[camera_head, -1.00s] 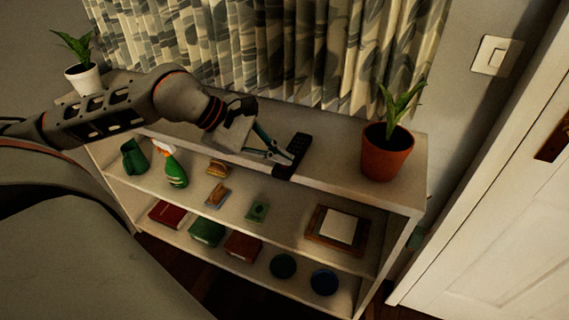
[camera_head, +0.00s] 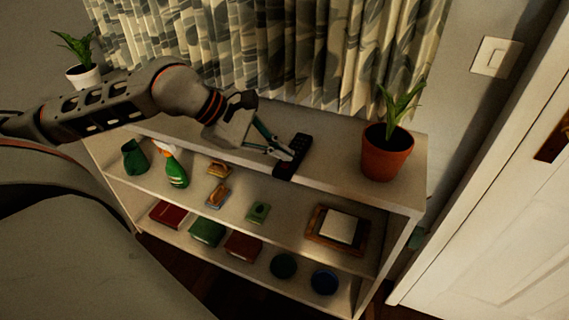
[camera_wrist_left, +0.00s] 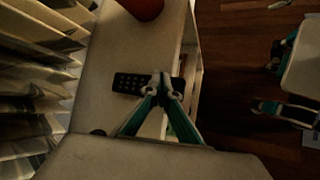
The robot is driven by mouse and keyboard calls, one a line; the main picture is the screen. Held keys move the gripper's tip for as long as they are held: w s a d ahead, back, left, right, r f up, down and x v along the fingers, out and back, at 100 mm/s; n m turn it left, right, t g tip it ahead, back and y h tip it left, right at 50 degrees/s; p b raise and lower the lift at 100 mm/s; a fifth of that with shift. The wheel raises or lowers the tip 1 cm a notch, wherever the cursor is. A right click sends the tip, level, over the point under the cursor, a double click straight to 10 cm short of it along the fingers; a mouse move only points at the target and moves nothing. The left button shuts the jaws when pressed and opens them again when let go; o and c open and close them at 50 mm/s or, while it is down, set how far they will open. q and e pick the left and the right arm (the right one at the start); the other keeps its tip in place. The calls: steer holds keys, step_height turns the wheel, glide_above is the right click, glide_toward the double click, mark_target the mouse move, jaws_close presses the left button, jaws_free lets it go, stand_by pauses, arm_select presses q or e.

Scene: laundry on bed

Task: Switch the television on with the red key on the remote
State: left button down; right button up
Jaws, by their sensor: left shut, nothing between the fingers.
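The black remote (camera_head: 299,146) lies on the top board of the shelf unit, its near end by the front edge. It also shows in the left wrist view (camera_wrist_left: 128,82), with rows of keys at one end. My left gripper (camera_head: 291,155) is shut and empty, its fingertips over the near part of the remote. In the left wrist view the closed fingertips (camera_wrist_left: 161,80) cover part of the remote; I cannot tell whether they touch it. The red key is not visible. No television is in view. My right gripper is not in view in the head view.
A terracotta pot with a plant (camera_head: 386,152) stands right of the remote. A white pot with a plant (camera_head: 84,77) stands at the far left. Patterned curtains (camera_head: 290,50) hang behind. The top board is clear between remote and terracotta pot.

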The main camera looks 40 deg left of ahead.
mark_target(282, 166)
arm_select(q)
steer(key=shift+r, duration=2.45)
